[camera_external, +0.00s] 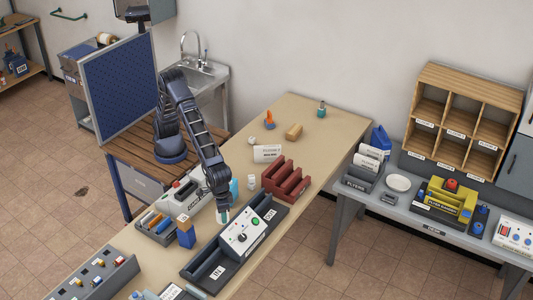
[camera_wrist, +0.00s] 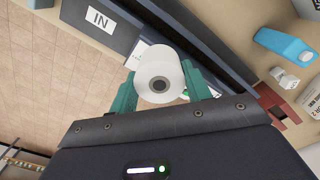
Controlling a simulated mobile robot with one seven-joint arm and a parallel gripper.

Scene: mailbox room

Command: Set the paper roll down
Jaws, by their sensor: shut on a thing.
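The paper roll (camera_wrist: 160,78) is white with a dark core, seen end-on in the wrist view. My gripper (camera_wrist: 163,88) is shut on it, with a green finger on each side. In the external view my gripper (camera_external: 223,214) points down over the table, just left of the grey machine with a black knob (camera_external: 242,236). The roll is mostly hidden there, and I cannot tell whether its lower end touches anything. A dark tray with an IN label (camera_wrist: 98,19) lies beyond the roll in the wrist view; the IN label also shows in the external view (camera_external: 217,272).
A red slotted rack (camera_external: 286,181) stands behind the machine. A light-blue carton (camera_wrist: 285,46) is at right in the wrist view. The table's far end has bare room.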

